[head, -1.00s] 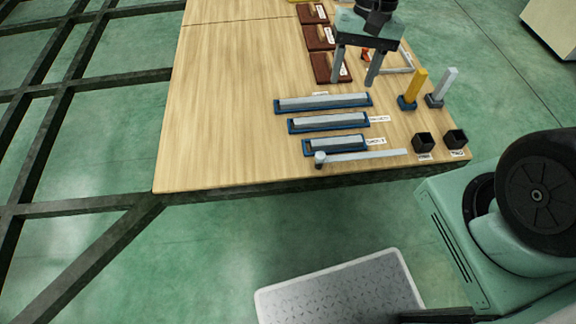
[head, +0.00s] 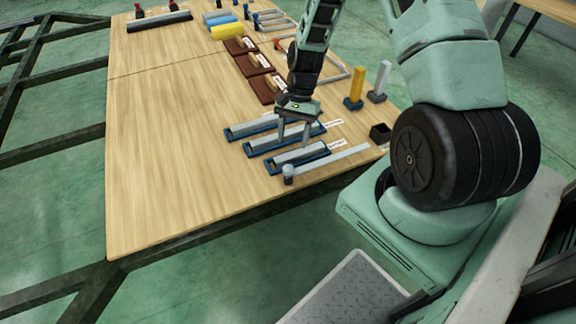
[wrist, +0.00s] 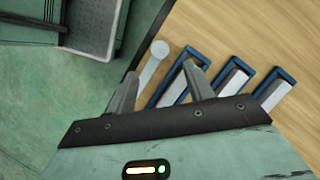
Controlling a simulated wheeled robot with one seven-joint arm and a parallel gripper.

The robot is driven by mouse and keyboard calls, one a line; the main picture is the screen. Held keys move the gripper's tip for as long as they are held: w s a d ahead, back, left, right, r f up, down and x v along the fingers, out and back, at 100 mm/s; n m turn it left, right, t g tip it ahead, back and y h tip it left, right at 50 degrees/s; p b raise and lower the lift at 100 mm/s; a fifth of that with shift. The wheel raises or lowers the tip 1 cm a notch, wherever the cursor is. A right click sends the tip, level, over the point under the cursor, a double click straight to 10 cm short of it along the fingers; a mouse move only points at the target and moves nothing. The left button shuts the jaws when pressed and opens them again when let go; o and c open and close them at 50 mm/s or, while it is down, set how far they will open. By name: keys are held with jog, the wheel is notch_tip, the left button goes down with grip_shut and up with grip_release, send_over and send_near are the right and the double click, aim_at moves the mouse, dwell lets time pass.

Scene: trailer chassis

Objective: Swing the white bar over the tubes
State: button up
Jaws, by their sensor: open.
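The white bar (head: 335,160) lies along the table's near edge, in front of the tubes, with a round post (head: 288,174) at its left end. In the wrist view the bar (wrist: 150,69) runs between my fingers from the round post at the top. The three grey tubes lie in blue holders: a near one (head: 300,156), a middle one (head: 285,139) and a far one partly hidden by my gripper. My gripper (head: 293,142) is open and empty, pointing down above the tubes in the head view. The bar does not lie across the tubes.
Brown blocks (head: 256,64) lie behind the tubes. A yellow post (head: 355,82) and a grey post (head: 379,80) stand at the right, with a black box (head: 380,132) near the edge. The left part of the wooden table (head: 170,150) is clear.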

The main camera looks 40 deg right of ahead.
aim_at(288, 168)
jog(key=b+x, duration=0.1)
jog(key=x, duration=0.8)
jog(key=shift+b, duration=0.3)
grip_shut()
